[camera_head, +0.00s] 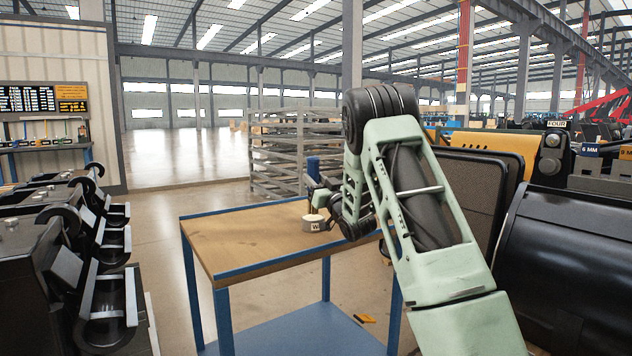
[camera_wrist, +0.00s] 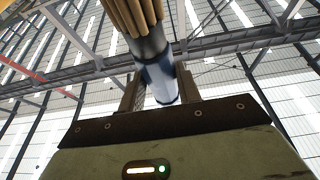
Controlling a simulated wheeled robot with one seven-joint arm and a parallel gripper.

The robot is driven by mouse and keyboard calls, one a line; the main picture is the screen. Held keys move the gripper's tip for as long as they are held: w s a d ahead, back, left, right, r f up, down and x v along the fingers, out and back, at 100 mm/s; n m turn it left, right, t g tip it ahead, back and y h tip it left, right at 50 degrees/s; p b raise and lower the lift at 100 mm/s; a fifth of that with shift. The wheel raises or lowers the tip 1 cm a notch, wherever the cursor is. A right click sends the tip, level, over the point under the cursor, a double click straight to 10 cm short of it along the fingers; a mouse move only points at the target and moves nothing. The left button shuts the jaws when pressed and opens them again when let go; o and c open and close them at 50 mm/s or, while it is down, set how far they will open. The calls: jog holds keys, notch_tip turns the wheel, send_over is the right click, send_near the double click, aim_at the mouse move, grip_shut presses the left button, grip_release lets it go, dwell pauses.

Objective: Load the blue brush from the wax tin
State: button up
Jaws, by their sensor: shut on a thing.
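The blue brush shows in the wrist view (camera_wrist: 158,78), with tan bristles at the top, a dark collar and a pale blue handle between my fingers. In the head view its blue handle (camera_head: 313,168) stands upright above my gripper (camera_head: 320,192), which is shut on it. The wax tin (camera_head: 314,224) is a small pale round tin with a partly visible label, standing on the wooden table top (camera_head: 240,238). My gripper is just above the tin. The brush's lower end is over the tin, but I cannot tell whether the bristles touch the wax.
The table has blue edging, blue legs and a blue lower shelf (camera_head: 300,330). Its left half is bare. Black coupler units (camera_head: 100,290) stand at the left, and large black buckets (camera_head: 570,260) at the right. A metal rack (camera_head: 280,155) stands behind the table.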

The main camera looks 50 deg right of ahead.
aim_at(316, 160)
jog(key=shift+f+b, duration=0.8)
jog(key=shift+f, duration=0.05)
dwell(1.4)
jog(key=shift+r, duration=0.1)
jog(key=shift+r+p, duration=1.85)
jog(key=shift+r, duration=1.85)
jog(key=shift+s+f, duration=0.1)
